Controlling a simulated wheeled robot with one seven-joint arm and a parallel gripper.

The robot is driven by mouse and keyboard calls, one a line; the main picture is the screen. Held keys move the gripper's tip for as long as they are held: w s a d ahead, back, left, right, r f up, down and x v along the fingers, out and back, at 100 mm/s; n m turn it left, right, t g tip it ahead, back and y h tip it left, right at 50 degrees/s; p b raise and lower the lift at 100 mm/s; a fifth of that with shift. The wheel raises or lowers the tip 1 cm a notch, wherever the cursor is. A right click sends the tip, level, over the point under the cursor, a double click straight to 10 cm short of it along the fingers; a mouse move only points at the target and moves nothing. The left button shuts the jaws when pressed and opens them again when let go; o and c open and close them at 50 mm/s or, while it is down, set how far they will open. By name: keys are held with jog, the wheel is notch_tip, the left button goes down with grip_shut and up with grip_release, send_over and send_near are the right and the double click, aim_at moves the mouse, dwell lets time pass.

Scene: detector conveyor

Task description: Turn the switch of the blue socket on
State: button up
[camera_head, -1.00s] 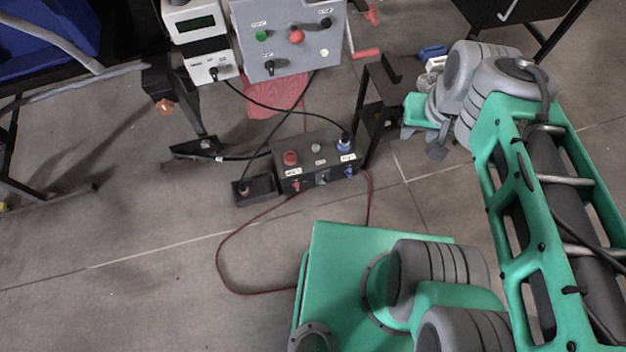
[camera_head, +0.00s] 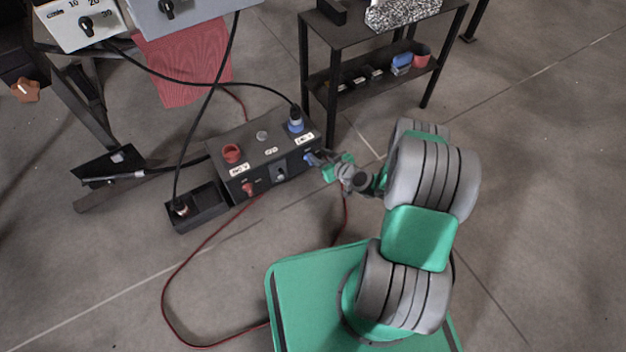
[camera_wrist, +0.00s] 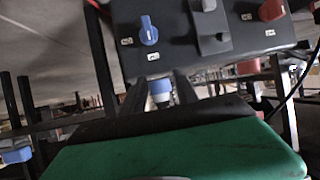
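The blue socket (camera_head: 296,122) is on top of the dark box (camera_head: 222,139), at its right end, with a cable plugged in. Its blue switch (camera_head: 309,158) is on the box's front face, partly hidden by my gripper (camera_head: 322,160) in the head view. In the wrist view the blue switch (camera_wrist: 148,30) shows clearly, with a pale pointer line and two small labels that I cannot read.
A red switch (camera_head: 248,188) and a grey central switch (camera_head: 280,173) share the front face. A red socket (camera_head: 231,153) is on top. A black tray (camera_head: 199,209) stands at left and a dark shelf (camera_head: 370,45) behind. Cables cross the box and floor.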

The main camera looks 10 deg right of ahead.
notch_tip(320, 180, down, 7)
jog(key=s+m+t+h+b, duration=0.1)
jog(key=s, duration=0.2)
jog(key=d+b+x, duration=0.1)
jog(key=b+x, duration=0.2)
jog(key=x, duration=0.4)
jog(key=shift+w+r, duration=0.2)
jog(key=shift+w, duration=0.3)
jog(key=shift+a, duration=0.15)
jog(key=shift+c, duration=0.6)
grip_shut()
